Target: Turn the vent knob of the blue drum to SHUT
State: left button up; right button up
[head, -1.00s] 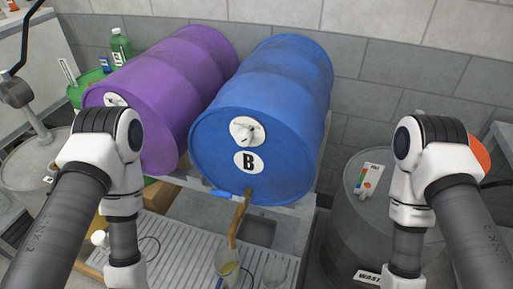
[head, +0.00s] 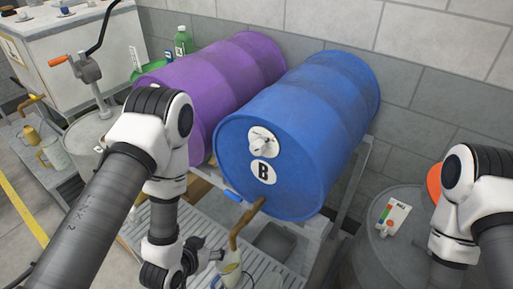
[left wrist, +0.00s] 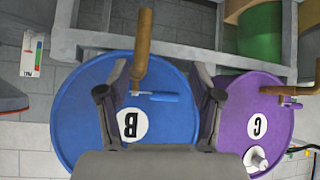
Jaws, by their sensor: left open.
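The blue drum (head: 290,165) lies on its side on a rack, its round face with the B label toward me. Its vent knob (head: 262,141), pale on a white round plate, sits above the label. I cannot read its setting. My left gripper (head: 212,254) is low in front of the drum, beside the brass spout (head: 240,228) and below the knob. In the left wrist view, turned upside down, the open, empty jaws (left wrist: 160,72) frame the blue drum face (left wrist: 80,115), the spout and its blue lever (left wrist: 160,97). The knob is hidden there. My right gripper is out of view.
A purple drum (head: 225,90) lies left of the blue one. A slatted drip tray (head: 205,222) with a beaker (head: 229,272) is below the spout. A grey upright drum (head: 385,255) stands at the right. A block wall is close behind.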

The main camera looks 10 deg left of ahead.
pick_arm(q)
jog(key=w+d+r+m+t+h+p, duration=0.1)
jog(key=w+d+r+t+h+p, duration=0.2)
jog(key=w+r, duration=0.5)
jog(key=m+t+h, duration=0.1)
jog(key=m+t, duration=0.1)
jog(key=t, duration=0.2)
send_near(255, 150)
jog(key=w, duration=0.2)
jog(key=p+x, duration=0.1)
jog(key=x, duration=0.1)
jog(key=p+x, duration=0.1)
jog(key=x, duration=0.2)
jog(key=p+x, duration=0.1)
jog(key=x, duration=0.2)
jog(key=shift+s+d+f, duration=0.1)
jog(key=shift+d, duration=0.25)
jog(key=c, duration=1.1)
